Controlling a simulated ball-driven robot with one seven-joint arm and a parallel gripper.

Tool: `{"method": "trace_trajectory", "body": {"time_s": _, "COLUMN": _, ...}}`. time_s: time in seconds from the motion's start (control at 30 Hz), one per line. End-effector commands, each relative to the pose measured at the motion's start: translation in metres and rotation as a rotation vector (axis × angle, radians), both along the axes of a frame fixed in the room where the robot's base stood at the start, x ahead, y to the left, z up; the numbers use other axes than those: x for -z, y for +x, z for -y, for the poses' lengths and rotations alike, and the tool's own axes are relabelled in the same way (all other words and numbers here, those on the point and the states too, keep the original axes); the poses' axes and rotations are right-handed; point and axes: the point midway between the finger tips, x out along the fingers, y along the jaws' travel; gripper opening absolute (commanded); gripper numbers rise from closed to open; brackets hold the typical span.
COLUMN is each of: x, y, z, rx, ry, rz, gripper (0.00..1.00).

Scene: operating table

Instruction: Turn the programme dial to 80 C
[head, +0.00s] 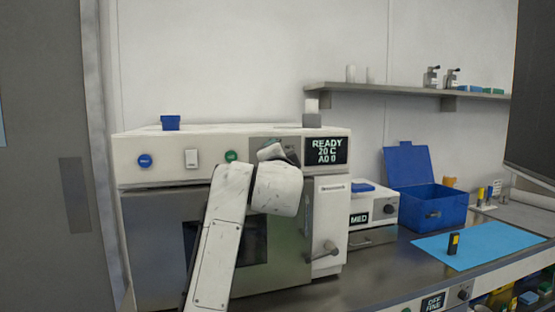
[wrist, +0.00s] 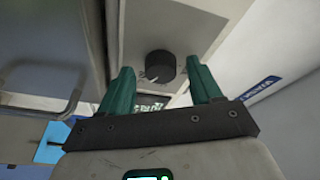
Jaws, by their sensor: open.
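The black round programme dial (wrist: 161,66) shows in the wrist view on a pale panel, with a small light mark at its lower left. My gripper (wrist: 162,70) is open, its two green fingers on either side of the dial in the picture. Nothing is held; I cannot tell whether the fingers touch the dial. In the head view my arm hides the dial and the fingers. The display (head: 326,151) on the white machine (head: 160,172) reads "READY 20 C" with a further line below.
The machine's front carries a blue button (head: 145,160), a white switch (head: 191,158) and a green button (head: 231,156). A door handle (head: 323,251) juts out at lower right. A blue box (head: 432,207) stands open on the counter to the right, by a blue mat (head: 480,242).

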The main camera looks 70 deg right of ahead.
Motion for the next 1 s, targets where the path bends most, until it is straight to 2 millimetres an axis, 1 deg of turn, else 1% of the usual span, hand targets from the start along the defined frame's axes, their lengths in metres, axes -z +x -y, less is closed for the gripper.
{"method": "trace_trajectory", "body": {"time_s": 0.17, "x": 0.000, "y": 0.000, "z": -0.001, "rx": -0.001, "ry": -0.002, "rz": 0.001, "gripper": 0.64}}
{"method": "trace_trajectory", "body": {"time_s": 0.27, "x": 0.000, "y": -0.002, "z": -0.007, "rx": -0.001, "ry": -0.003, "rz": 0.001, "gripper": 0.64}}
{"method": "trace_trajectory", "body": {"time_s": 0.37, "x": 0.002, "y": -0.008, "z": -0.020, "rx": -0.002, "ry": -0.003, "rz": 0.001, "gripper": 0.64}}
{"method": "trace_trajectory", "body": {"time_s": 0.6, "x": 0.006, "y": -0.026, "z": -0.063, "rx": -0.003, "ry": -0.003, "rz": 0.002, "gripper": 0.64}}
{"method": "trace_trajectory", "body": {"time_s": 0.7, "x": 0.007, "y": -0.033, "z": -0.078, "rx": -0.002, "ry": -0.002, "rz": 0.002, "gripper": 0.64}}
{"method": "trace_trajectory", "body": {"time_s": 0.83, "x": 0.008, "y": -0.039, "z": -0.092, "rx": -0.002, "ry": -0.001, "rz": 0.000, "gripper": 0.64}}
{"method": "trace_trajectory", "body": {"time_s": 1.0, "x": 0.008, "y": -0.043, "z": -0.099, "rx": 0.000, "ry": -0.001, "rz": 0.000, "gripper": 0.64}}
